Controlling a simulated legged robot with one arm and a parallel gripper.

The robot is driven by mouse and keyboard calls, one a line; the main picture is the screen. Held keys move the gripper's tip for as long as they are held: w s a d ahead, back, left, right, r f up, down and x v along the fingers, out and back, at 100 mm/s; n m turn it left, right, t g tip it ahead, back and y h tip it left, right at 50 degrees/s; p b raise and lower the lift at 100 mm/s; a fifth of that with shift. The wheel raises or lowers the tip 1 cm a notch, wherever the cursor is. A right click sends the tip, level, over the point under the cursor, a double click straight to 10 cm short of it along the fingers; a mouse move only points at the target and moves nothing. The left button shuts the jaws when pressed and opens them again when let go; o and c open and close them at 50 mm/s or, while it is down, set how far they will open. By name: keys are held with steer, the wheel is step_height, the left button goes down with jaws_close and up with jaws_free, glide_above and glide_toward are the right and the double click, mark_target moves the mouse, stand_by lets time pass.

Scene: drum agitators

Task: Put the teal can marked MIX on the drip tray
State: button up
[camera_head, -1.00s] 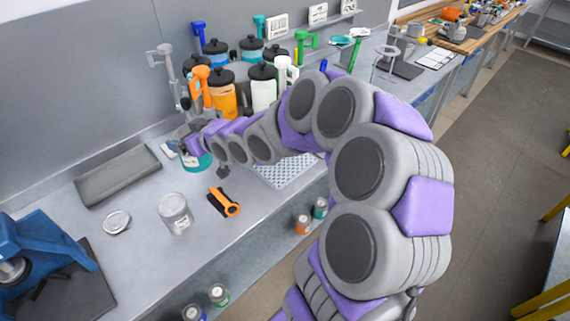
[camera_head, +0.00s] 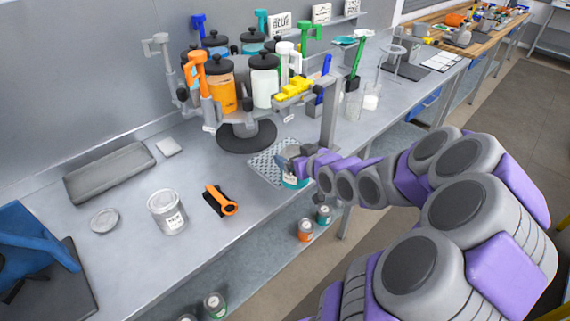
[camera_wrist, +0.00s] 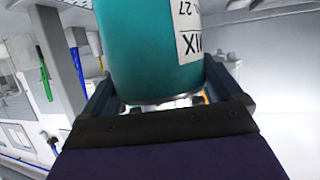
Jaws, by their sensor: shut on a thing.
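The teal can marked MIX (camera_wrist: 150,45) fills the upper middle of the wrist view, its white label partly cut off. My gripper (camera_wrist: 165,100) is shut on it, one finger on each side. In the head view the can (camera_head: 292,178) is small and partly hidden by my gripper (camera_head: 298,166). It appears over the right part of the perforated drip tray (camera_head: 264,165). I cannot tell whether the can touches the tray.
A carousel of paint canisters with an orange one (camera_head: 221,90) stands behind the tray. A grey post (camera_head: 329,110) rises close to my gripper. A silver can (camera_head: 167,212), an orange-black tool (camera_head: 221,200) and a lid (camera_head: 105,221) lie left on the bench.

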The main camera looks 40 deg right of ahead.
steer(key=shift+s+d+f, duration=0.15)
steer(key=shift+s+d, duration=0.1)
steer(key=shift+d, duration=0.05)
steer(key=p, duration=0.2)
steer(key=w+p, duration=0.1)
steer(key=p, duration=0.1)
steer(key=shift+w+d, duration=0.1)
steer(key=shift+d, duration=0.15)
steer(key=p, duration=0.1)
steer(key=w+p, duration=0.1)
steer(key=p, duration=0.1)
steer(key=shift+w+d, duration=0.1)
steer(key=shift+d, duration=0.15)
steer(key=w+d+f, duration=0.1)
steer(key=w+d, duration=0.1)
steer(key=w, duration=0.2)
steer(key=w+d+f+p, duration=0.1)
steer(key=w+f, duration=0.1)
steer(key=w, duration=0.2)
steer(key=w+d+f+p, duration=0.1)
steer(key=w+d+f, duration=0.1)
steer(key=w, duration=0.2)
steer(key=shift+d+f, duration=0.2)
steer(key=shift+d, duration=0.15)
steer(key=shift+r, duration=0.1)
